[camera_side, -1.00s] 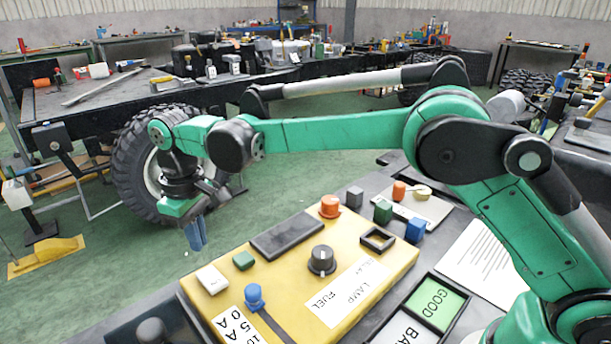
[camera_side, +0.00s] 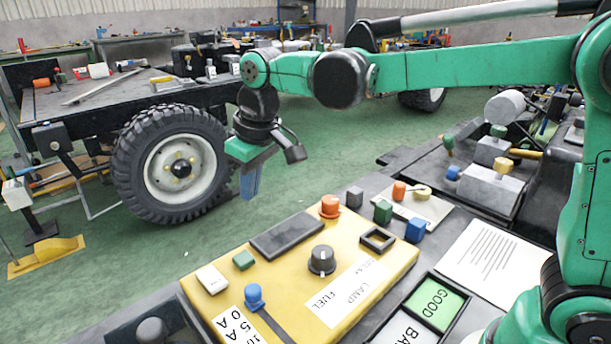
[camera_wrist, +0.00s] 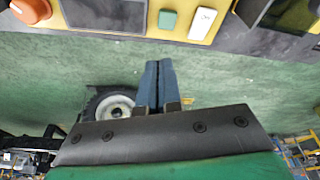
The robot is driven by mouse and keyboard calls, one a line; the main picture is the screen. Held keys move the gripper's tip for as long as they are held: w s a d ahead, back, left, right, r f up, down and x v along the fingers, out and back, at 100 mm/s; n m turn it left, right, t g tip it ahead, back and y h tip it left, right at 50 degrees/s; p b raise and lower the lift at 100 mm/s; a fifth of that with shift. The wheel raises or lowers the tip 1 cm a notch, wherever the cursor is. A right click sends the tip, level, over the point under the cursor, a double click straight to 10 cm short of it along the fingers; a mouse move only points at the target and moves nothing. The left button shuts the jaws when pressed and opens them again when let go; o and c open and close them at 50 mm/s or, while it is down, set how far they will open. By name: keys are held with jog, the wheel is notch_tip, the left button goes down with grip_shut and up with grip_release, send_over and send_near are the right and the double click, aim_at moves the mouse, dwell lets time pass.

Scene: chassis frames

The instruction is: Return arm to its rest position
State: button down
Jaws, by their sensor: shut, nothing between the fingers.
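My gripper (camera_side: 250,184) hangs from the green arm, fingers pointing down, beyond the far edge of the yellow panel and above the green floor. Its blue fingers are together with nothing between them. In the wrist view the two blue fingertips (camera_wrist: 151,66) touch side by side, with the panel at the top of the picture. The arm reaches out level from its upright part at the right of the side view.
The yellow panel (camera_side: 378,282) carries a black knob (camera_side: 322,260), an orange button (camera_side: 330,206) and a blue lever (camera_side: 254,296). Coloured blocks stand behind it, including a blue block (camera_side: 416,230). A large wheel (camera_side: 172,165) and chassis stand behind the gripper.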

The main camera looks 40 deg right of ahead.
jog(key=s+d+f+m+t, duration=0.3)
jog(key=s+d+t, duration=0.1)
jog(key=s+d, duration=0.5)
jog(key=s, duration=0.2)
jog(key=shift+s+d+m+h, duration=0.3)
jog(key=shift+s+d+m, duration=0.1)
